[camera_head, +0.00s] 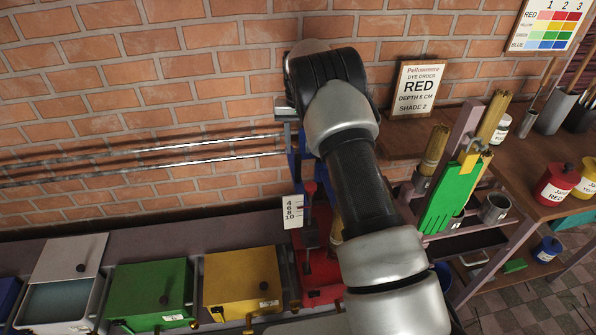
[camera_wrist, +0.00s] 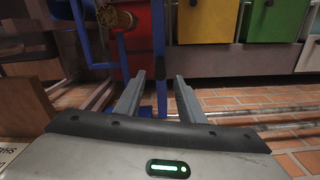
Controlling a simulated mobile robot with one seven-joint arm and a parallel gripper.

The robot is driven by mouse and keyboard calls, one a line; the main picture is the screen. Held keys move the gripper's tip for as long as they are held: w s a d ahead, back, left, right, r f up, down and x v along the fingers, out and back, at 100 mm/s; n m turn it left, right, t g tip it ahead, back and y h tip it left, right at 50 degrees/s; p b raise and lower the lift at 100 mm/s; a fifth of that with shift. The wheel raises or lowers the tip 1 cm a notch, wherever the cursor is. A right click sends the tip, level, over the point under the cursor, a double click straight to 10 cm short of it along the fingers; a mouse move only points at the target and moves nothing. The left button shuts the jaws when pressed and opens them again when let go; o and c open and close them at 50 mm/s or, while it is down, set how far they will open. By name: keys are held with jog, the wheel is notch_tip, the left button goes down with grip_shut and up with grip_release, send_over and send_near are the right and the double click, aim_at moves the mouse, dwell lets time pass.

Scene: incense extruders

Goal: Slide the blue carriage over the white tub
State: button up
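The blue carriage (camera_head: 296,170) is on the wall rails in the head view, mostly hidden behind my arm and above the red tub (camera_head: 322,290). Its blue frame (camera_wrist: 82,35) also shows in the wrist view. The white tub (camera_head: 62,305) stands at the left with its pale lid (camera_head: 72,256) back and bluish-grey liquid showing. My gripper (camera_wrist: 160,82) is open, its two fingers apart with a blue upright post (camera_wrist: 160,45) of the carriage showing between them. I cannot tell whether the fingers touch it. The head view hides my fingertips behind the arm.
Closed green (camera_head: 150,290) and yellow (camera_head: 242,278) tubs stand between the white and red tubs. Two metal rails (camera_head: 160,160) run along the brick wall. A depth scale (camera_head: 292,211) hangs by the carriage. A bench (camera_head: 545,200) with jars and a green glove rack is at the right.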

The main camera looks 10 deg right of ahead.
aim_at(298, 169)
notch_tip(298, 169, down, 10)
jog(key=shift+f+b, duration=0.2)
jog(key=shift+b, duration=0.35)
grip_shut()
